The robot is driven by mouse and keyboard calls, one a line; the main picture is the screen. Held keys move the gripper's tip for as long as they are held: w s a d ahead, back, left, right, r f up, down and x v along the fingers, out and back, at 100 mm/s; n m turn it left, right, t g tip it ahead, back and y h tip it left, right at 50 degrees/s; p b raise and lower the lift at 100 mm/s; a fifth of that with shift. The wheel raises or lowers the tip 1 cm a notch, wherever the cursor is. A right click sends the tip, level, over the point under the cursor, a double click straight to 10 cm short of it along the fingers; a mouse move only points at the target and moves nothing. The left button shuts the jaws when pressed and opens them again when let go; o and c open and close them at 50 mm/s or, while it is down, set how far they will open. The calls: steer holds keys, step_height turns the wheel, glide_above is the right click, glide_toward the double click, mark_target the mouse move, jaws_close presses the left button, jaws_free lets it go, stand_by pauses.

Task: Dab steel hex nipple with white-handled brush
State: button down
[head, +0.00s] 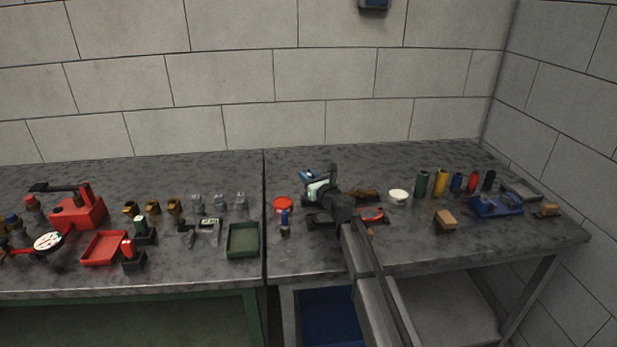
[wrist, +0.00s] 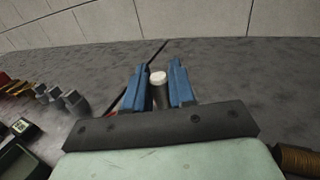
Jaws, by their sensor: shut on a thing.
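My gripper (head: 309,175) is above the right-hand bench near its left end. In the wrist view its two blue fingers (wrist: 160,88) are closed around a slim upright piece with a white round end and dark grey body, which I take to be the white-handled brush (wrist: 158,77). Its bristles are hidden. Three grey steel fittings (head: 219,203) stand in a row on the left bench, to the left of my gripper; they also show at the left of the wrist view (wrist: 75,101). I cannot tell which is the hex nipple. The gripper touches none of them.
A red round dish (head: 283,203) lies just left of my gripper. A green tray (head: 242,253) and brass fittings (head: 152,207) are on the left bench. A white bowl (head: 398,196) and several coloured cylinders (head: 440,184) stand right. A seam divides the benches.

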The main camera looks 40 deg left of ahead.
steer(key=shift+f, duration=0.35)
stand_by(1.4)
steer(key=shift+s+a, duration=0.15)
stand_by(3.7)
steer(key=shift+s+a, duration=0.25)
steer(key=shift+s, duration=0.05)
steer(key=shift+w, duration=0.1)
stand_by(0.9)
steer(key=shift+w+d, duration=0.8)
steer(key=shift+d, duration=0.05)
